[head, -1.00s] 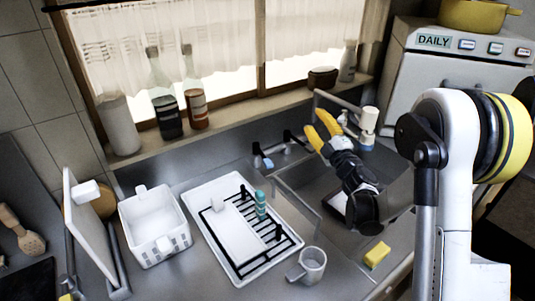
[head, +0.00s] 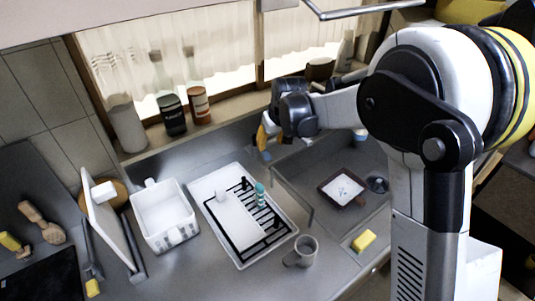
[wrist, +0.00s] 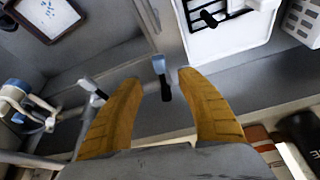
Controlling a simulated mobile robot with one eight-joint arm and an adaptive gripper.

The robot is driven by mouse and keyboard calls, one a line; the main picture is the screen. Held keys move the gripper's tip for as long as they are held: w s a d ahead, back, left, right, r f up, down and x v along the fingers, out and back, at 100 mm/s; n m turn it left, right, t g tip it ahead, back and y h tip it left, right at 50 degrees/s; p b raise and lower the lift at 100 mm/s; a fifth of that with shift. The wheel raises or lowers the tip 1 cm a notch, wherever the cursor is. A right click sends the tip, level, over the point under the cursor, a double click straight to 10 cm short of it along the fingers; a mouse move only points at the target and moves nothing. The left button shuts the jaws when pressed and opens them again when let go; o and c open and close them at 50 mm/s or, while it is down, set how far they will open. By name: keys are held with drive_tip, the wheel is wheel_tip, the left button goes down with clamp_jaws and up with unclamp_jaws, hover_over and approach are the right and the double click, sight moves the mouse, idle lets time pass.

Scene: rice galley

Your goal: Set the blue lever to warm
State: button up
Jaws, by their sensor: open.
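The blue lever (wrist: 160,66) is in the wrist view, with a light blue grip and a dark lower part. It lies between the yellow fingers of my gripper (wrist: 158,78), near their tips, with space on both sides. I see no clear contact. A second lever with a pale tip (wrist: 88,86) stands left of the left finger, next to the tap. In the head view my gripper (head: 264,139) hangs at the back wall of the counter, and a small blue bit of the lever (head: 266,156) shows just below it. No warm marking is readable.
A white drying tray (head: 227,254) with a black rack and a white basket (head: 163,215) stand left of the sink (head: 300,170). A grey mug (head: 303,252) and yellow sponge (head: 363,241) are in front. Jars (head: 172,117) line the sill.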

sight(267, 155)
drive_tip(key=b+x, duration=0.2)
drive_tip(key=x, duration=0.6)
drive_tip(key=shift+w+f, duration=0.25)
drive_tip(key=shift+f, duration=0.1)
clamp_jaws()
